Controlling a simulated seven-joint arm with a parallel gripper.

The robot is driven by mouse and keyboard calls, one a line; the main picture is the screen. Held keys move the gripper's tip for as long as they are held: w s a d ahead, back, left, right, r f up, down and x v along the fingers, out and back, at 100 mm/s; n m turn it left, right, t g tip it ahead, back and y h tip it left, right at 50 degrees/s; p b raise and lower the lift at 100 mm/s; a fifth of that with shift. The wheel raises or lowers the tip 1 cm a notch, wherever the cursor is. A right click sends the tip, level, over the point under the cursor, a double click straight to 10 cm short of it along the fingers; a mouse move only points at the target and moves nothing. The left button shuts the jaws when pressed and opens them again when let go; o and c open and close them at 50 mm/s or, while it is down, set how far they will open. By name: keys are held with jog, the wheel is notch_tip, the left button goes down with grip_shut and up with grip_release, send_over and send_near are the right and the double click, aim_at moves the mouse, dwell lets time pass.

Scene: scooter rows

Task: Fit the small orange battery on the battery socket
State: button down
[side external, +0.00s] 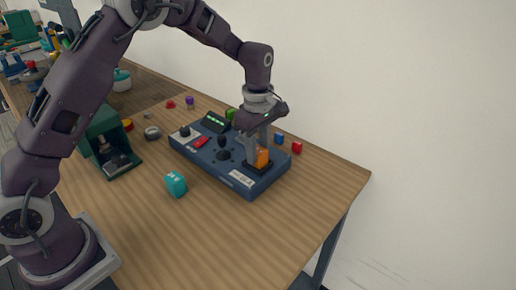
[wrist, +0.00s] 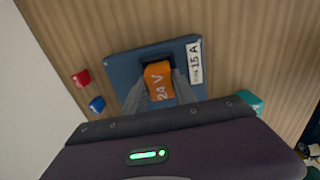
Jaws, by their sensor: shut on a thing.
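The small orange battery (wrist: 158,80), marked "24 V", is between the fingers of my gripper (wrist: 162,95). In the side external view the battery (side external: 262,157) stands at the right end of the blue panel. The battery socket (side external: 257,167) is a black square at that end of the panel, and the battery is right over it or in it. In the wrist view a dark part of the socket (wrist: 155,58) shows beyond the battery's far end. I cannot tell how deep the battery sits. My gripper (side external: 258,150) is shut on the battery, pointing down.
The blue panel (side external: 250,187) carries a black joystick (side external: 222,143), a red part (side external: 201,142) and a green-lit display (side external: 215,122). A teal block (side external: 176,184) lies in front. Red (side external: 297,147) and blue (side external: 279,138) cubes lie behind. The table's front right is clear.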

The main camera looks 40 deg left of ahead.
jog(key=c, duration=0.9)
grip_release()
jog(key=o, duration=0.4)
jog(key=shift+r, duration=2.95)
